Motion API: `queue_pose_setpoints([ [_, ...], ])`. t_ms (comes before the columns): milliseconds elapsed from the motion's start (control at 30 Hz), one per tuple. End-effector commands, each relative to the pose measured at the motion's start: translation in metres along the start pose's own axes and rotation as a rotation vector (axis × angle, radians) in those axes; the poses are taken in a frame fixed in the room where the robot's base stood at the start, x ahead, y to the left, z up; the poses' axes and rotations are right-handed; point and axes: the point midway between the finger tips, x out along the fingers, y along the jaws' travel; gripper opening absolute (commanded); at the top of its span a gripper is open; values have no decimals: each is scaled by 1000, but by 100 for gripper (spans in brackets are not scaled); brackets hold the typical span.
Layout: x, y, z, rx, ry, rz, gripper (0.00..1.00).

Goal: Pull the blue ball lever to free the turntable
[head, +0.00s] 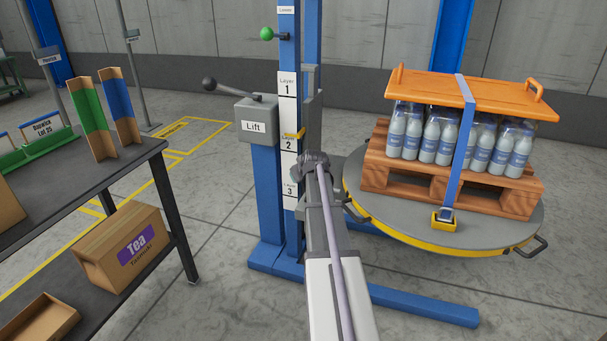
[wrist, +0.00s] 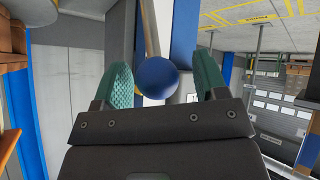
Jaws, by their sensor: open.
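The blue ball (wrist: 157,78) of the lever shows in the wrist view, between the two green fingers of my gripper (wrist: 163,68). The fingers are open, with a visible gap on each side of the ball. How deep the ball sits between them is hard to tell. In the head view my arm reaches to the blue column and hides the blue ball and my fingers. The round grey turntable (head: 385,212) with a yellow rim stands right of the column. It carries a wooden pallet (head: 455,190) of bottles under an orange top board (head: 430,85), with a blue strap across.
The blue column (head: 266,190) bears a grey Lift box (head: 257,120) with a black-knobbed lever, a green ball (head: 267,33) above, and layer labels. A dark shelf table (head: 85,165) with a Tea carton (head: 122,245) stands at left. Handles stick out from the turntable rim.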

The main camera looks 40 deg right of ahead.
Motion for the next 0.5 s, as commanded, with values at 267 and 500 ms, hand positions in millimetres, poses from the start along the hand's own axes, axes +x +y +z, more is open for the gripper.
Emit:
queue_pose_setpoints([
  [267, -20, 1, -3, 0, 1, 1, 66],
  [500, -82, 1, -6, 0, 1, 0, 66],
])
